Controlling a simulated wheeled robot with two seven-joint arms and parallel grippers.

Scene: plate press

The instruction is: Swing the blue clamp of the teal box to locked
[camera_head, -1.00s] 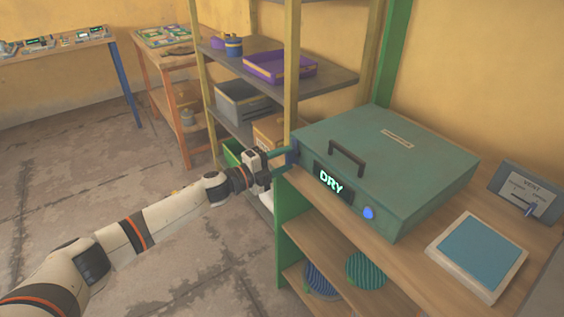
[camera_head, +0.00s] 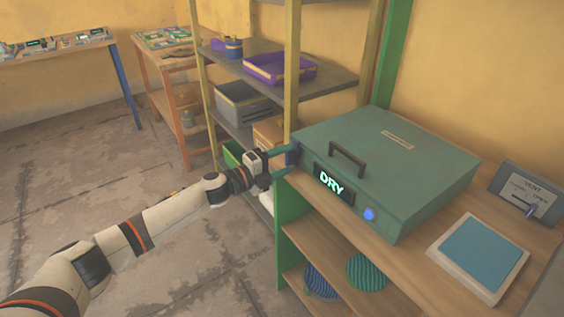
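The teal box (camera_head: 400,165) sits on the wooden top with its lid down, a dark handle on it and a lit "DRY" display on its front. The blue clamp (camera_head: 292,154) shows as a small dark blue piece at the box's left front corner. My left gripper (camera_head: 284,161) is at this corner, its two fingers apart and pointing at the clamp. Whether the fingers touch the clamp I cannot tell, and part of it is hidden. My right gripper is not in view.
A white-framed pad with a blue top (camera_head: 482,252) lies right of the box. A grey "VENT" panel (camera_head: 526,192) with a small lever stands behind it. A shelf rack (camera_head: 292,70) with trays rises behind the gripper. Round ribbed items (camera_head: 366,270) lie on the lower shelf.

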